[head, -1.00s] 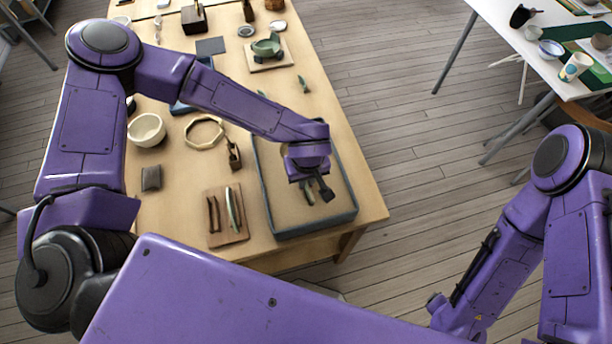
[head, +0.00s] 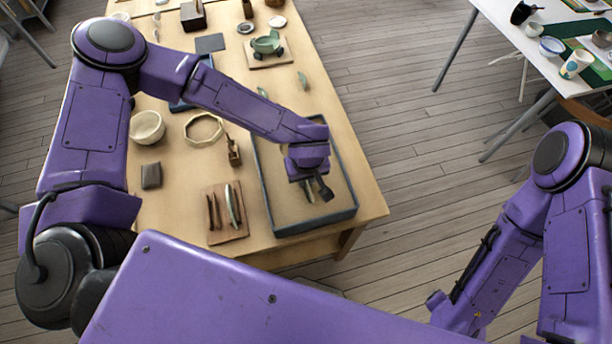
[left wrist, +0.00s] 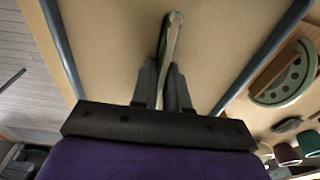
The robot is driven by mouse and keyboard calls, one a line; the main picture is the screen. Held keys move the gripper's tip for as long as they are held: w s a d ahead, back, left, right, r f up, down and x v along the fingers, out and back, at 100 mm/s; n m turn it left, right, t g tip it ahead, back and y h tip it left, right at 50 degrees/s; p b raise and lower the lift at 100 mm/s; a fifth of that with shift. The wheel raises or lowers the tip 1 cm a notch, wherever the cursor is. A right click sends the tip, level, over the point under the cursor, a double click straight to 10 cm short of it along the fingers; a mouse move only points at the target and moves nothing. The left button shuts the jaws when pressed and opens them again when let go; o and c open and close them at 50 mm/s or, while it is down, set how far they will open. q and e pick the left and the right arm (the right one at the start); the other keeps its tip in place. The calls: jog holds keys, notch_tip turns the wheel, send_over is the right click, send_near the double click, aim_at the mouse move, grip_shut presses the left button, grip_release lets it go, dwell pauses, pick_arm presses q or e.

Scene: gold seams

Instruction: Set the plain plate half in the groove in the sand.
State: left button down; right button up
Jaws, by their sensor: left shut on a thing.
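My left gripper (head: 318,190) is shut on the plain plate half (left wrist: 170,45) and is over the sand tray (head: 316,224). In the left wrist view the plate half shows edge-on as a thin pale strip between the fingers (left wrist: 164,90). In the head view only a greenish sliver of it (head: 308,192) shows beside the gripper. The sand (head: 285,205) looks smooth and tan. I cannot make out the groove or tell whether the plate half touches the sand. My right arm is at the right, with its gripper out of view.
A small wooden tool (head: 233,152) stands close to the tray's left wall.

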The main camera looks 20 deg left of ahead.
pick_arm(q)
jog(key=shift+f, duration=0.15)
dwell(0.4)
jog(key=c, duration=0.6)
grip_release()
